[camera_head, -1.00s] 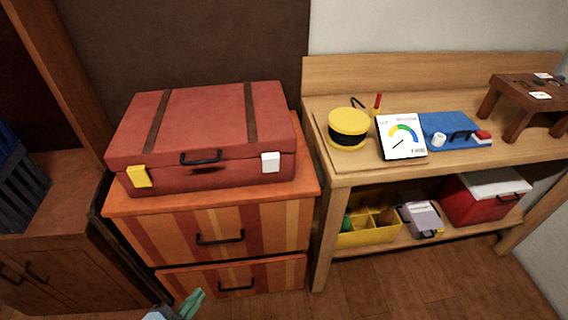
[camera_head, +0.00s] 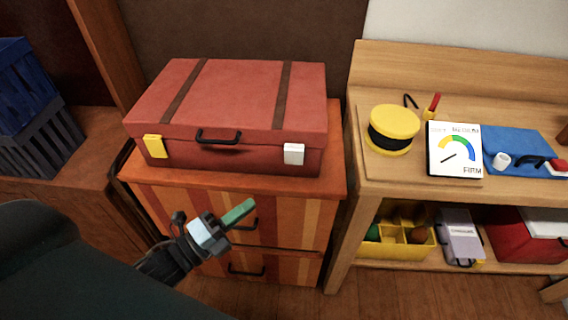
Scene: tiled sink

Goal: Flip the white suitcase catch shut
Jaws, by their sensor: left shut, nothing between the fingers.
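A red suitcase (camera_head: 232,105) with two brown straps and a black handle (camera_head: 218,136) lies on a striped drawer cabinet. Its white catch (camera_head: 294,154) is on the front at the right, and a yellow catch (camera_head: 156,146) is at the left. I cannot tell for sure whether either catch is latched. My left gripper (camera_head: 238,213) has green fingertips, is shut and empty, and is in front of the drawers, below and left of the white catch, apart from the suitcase. My right gripper is not in view.
The striped cabinet (camera_head: 165,208) has black drawer handles. A wooden workbench (camera_head: 400,186) stands close on the right, with a yellow-and-black spool (camera_head: 393,129) and a gauge card (camera_head: 454,150). Dark crates (camera_head: 38,140) stand at the left. Floor shows below.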

